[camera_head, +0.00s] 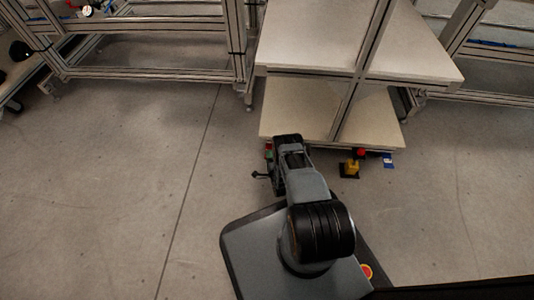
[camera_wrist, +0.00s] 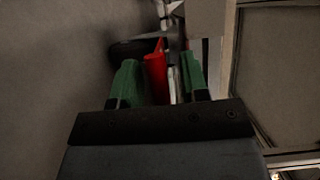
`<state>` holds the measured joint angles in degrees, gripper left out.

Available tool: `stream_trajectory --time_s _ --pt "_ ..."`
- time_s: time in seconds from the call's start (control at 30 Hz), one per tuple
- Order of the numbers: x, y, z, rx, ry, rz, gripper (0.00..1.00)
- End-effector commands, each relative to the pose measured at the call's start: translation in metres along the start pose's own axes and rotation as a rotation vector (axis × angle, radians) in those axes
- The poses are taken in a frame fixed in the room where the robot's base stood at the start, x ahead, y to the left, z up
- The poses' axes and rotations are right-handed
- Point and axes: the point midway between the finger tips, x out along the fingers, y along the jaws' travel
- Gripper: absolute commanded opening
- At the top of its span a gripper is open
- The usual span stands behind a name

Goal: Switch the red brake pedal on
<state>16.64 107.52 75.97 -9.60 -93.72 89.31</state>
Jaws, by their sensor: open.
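The red brake pedal (camera_wrist: 157,72) shows in the wrist view as an upright red piece. It stands between the two green fingers of my gripper (camera_wrist: 161,62), nearer the left finger. The gripper is open, with a gap between the pedal and the right finger. I cannot tell whether the left finger touches the pedal. In the head view a small patch of red (camera_head: 268,146) shows beside my arm at the shelf's lower edge. My arm hides most of the gripper there.
A metal-framed shelf (camera_head: 283,121) with pale boards stands just beyond my arm. A yellow and black device with a red top (camera_head: 350,166) and a blue item (camera_head: 387,159) are at its base on the right. Open concrete floor (camera_head: 130,190) lies to the left.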

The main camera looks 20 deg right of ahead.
Motion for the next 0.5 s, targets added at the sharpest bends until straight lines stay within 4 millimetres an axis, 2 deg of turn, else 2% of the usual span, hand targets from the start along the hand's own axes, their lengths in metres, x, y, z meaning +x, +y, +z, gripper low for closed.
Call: stream_trajectory --time_s 0.43,0.5 --pt "0.0032 0.0000 0.0025 0.000 -0.006 0.001 0.41" --pt "0.0031 0.0000 0.0023 0.000 -0.005 0.001 0.35"
